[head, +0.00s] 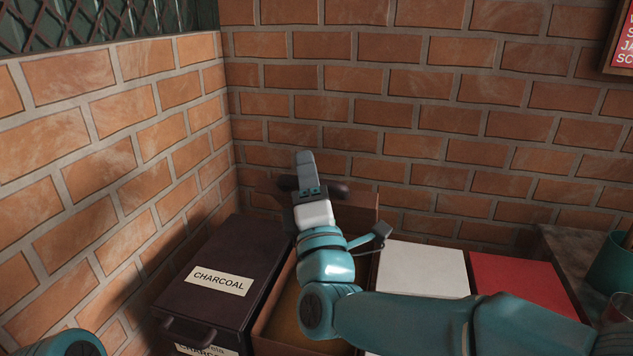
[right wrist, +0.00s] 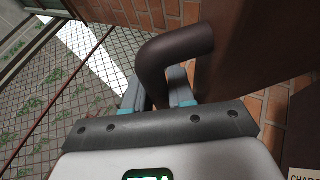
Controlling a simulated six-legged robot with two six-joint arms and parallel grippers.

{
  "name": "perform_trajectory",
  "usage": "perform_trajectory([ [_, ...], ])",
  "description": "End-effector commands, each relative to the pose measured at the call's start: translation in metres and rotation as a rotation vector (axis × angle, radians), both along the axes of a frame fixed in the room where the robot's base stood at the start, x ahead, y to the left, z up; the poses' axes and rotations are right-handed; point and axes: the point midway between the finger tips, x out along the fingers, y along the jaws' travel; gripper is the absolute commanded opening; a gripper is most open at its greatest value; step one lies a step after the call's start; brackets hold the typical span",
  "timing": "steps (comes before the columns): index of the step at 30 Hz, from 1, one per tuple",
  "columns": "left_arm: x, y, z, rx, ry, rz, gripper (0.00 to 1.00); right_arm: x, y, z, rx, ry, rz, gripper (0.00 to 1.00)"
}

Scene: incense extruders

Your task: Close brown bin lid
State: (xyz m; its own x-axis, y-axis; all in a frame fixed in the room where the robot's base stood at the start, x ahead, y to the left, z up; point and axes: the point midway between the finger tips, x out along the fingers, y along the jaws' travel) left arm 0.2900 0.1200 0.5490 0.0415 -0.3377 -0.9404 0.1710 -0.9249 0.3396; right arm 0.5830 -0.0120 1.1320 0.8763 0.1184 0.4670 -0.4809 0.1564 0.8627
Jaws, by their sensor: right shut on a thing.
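The brown bin (head: 262,333) stands open between the dark charcoal bin and the white-topped bin, with yellowish-brown contents partly showing. Its brown lid (head: 362,212) is raised toward the back wall, partly hidden behind my right arm. My right gripper (head: 306,178) is at the lid's upper edge, shut on the dark lid handle (head: 336,189). In the right wrist view the bent handle (right wrist: 175,52) passes between the fingers, and the brown lid (right wrist: 245,50) is beside it. My left gripper is out of view.
The charcoal bin (head: 215,268) with a closed dark lid is on the left. White (head: 423,268) and red (head: 520,285) lids are on the right, partly behind my arm. Brick walls (head: 430,90) enclose the back and left. A stone counter (head: 570,255) stands at far right.

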Motion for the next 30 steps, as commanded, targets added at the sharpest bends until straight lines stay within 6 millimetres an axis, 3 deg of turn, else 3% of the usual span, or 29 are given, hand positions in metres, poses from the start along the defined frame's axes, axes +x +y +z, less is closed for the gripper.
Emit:
perform_trajectory([
  [1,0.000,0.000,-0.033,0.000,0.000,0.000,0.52,-0.010,0.003,-0.024,-0.007,-0.031,0.001,0.00],
  [12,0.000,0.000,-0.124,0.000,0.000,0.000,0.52,-0.057,0.017,-0.073,-0.063,-0.206,-0.001,0.00],
  [21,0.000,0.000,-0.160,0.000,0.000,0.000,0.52,-0.074,0.023,-0.092,-0.089,-0.281,-0.002,0.00],
  [30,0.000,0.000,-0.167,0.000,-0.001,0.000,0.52,-0.078,0.024,-0.095,-0.096,-0.303,-0.002,0.00],
])
